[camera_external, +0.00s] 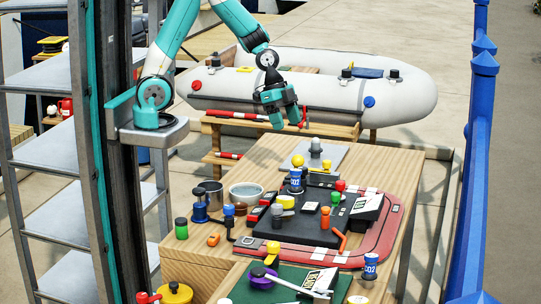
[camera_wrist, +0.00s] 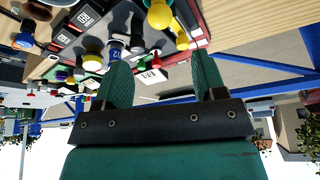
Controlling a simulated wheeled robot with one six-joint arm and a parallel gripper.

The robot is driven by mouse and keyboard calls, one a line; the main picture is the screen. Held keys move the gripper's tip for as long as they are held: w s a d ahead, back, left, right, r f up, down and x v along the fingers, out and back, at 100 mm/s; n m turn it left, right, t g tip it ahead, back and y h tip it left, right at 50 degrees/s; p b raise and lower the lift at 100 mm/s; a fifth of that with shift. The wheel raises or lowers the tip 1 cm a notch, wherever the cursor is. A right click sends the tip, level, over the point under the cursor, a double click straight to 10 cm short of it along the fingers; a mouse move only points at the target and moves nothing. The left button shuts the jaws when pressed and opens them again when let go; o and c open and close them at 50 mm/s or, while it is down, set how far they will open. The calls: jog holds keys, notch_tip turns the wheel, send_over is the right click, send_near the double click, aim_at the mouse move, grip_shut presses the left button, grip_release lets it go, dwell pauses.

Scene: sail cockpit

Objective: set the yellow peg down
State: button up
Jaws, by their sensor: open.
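My gripper (camera_external: 289,119) hangs over the far end of the wooden table (camera_external: 421,170), in front of the raft. In the wrist view the green fingers of my gripper (camera_wrist: 163,66) are apart with nothing held between them. Several yellow-topped pieces stand on the table, and I cannot tell which is the yellow peg. One round yellow knob (camera_external: 297,160) stands at the far end, with another yellow top (camera_external: 326,165) to its right. A third yellow peg-like piece (camera_external: 272,249) stands by the green mat. The wrist view shows a yellow round top (camera_wrist: 159,15) beyond the fingers.
A black tray (camera_external: 310,237) and red mat (camera_external: 398,215) carry several coloured knobs and labelled blocks. Metal cups (camera_external: 245,194) stand at left. A white inflatable raft (camera_external: 400,98) lies behind. A blue post (camera_external: 474,190) rises at right, and metal shelves (camera_external: 50,205) stand at left.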

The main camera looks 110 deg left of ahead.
jog(key=s+a+r+n+g+y, duration=0.2)
jog(key=s+r+n, duration=0.3)
jog(key=s, duration=0.4)
jog(key=s+a+r+n+g+y, duration=0.2)
jog(key=s+r+n+y, duration=0.2)
jog(key=s, duration=0.6)
jog(key=r+n, duration=0.1)
jog(key=n, duration=0.1)
jog(key=shift+s+a+r+n, duration=0.2)
jog(key=shift+r+n, duration=0.05)
jog(key=shift+n, duration=0.05)
